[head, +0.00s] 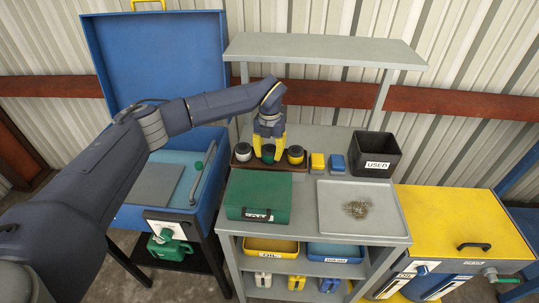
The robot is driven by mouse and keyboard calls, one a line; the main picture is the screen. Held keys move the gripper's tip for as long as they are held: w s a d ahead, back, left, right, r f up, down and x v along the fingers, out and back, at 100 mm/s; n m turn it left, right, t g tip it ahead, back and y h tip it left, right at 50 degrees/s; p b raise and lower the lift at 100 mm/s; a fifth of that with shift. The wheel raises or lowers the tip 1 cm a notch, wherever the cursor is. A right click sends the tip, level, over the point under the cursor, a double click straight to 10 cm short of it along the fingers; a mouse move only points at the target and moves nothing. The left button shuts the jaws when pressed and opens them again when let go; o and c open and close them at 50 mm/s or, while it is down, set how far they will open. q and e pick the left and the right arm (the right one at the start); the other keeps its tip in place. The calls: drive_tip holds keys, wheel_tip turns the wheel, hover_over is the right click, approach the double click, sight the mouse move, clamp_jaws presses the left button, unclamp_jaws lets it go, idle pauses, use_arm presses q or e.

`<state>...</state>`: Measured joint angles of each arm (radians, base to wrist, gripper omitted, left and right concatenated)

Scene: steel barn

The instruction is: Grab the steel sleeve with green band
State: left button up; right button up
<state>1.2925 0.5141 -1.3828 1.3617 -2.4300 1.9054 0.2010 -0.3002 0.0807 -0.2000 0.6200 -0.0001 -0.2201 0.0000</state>
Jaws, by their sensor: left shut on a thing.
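Three dark cylindrical sleeves stand in a row on a brown holder (241,165) on the grey bench. The left one has a white band (243,150), the middle one shows green, and the right one has a yellow band (295,153). My left gripper (268,147), with yellow fingers, points down over the middle sleeve with green band (268,154). Its fingers are shut on that sleeve, one on each side, and partly hide it. The sleeve looks still level with its neighbours. My right gripper is out of view.
A yellow block (317,162), a blue block (337,163) and a black USED bin (375,152) stand to the right. A green toolbox (257,194) and a grey tray (362,222) with metal shavings are in front. A raised shelf (325,49) spans behind.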

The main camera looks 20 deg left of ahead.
use_arm(q)
clamp_jaws()
drive_tip(key=shift+r, duration=0.1)
